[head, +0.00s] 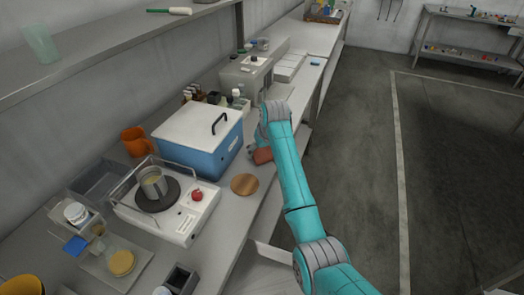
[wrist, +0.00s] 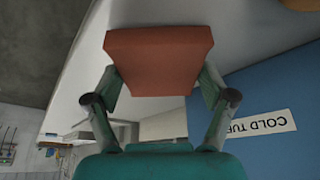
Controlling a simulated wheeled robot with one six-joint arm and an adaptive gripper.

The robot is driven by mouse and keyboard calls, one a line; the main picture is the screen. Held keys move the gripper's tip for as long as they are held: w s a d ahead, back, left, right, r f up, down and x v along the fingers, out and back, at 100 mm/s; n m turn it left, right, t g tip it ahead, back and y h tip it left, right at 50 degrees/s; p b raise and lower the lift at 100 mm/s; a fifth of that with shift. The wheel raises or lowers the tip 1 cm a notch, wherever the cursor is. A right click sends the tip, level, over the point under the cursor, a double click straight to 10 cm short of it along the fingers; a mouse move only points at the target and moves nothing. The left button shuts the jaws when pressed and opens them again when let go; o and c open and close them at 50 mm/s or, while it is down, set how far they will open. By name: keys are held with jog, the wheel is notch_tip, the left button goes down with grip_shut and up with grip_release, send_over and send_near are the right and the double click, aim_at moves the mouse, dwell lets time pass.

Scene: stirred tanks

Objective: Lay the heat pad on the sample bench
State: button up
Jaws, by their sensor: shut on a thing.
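The heat pad appears to be the flat reddish-brown block (wrist: 158,62) between my gripper's fingers in the wrist view. It also shows small in the head view (head: 262,156). My gripper (wrist: 160,82) is shut on it, with one finger at each side. In the head view my gripper (head: 257,147) is low beside the blue tub, over the front part of the long bench (head: 222,207), partly hidden by my arm. I cannot tell whether the pad touches the bench. No label shows which surface is the sample bench.
The blue tub (head: 191,160) with a white lid stands left of my gripper; its label (wrist: 258,124) begins "COLD TU". A round wooden board (head: 244,184) and a hotplate (head: 165,200) with a pot (head: 153,183) are nearer. A metal table (head: 465,35) stands far right across open floor.

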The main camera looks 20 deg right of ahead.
jog(key=shift+f, duration=0.25)
jog(key=o, duration=0.9)
jog(key=v, duration=1.2)
jog(key=shift+s+d, duration=0.1)
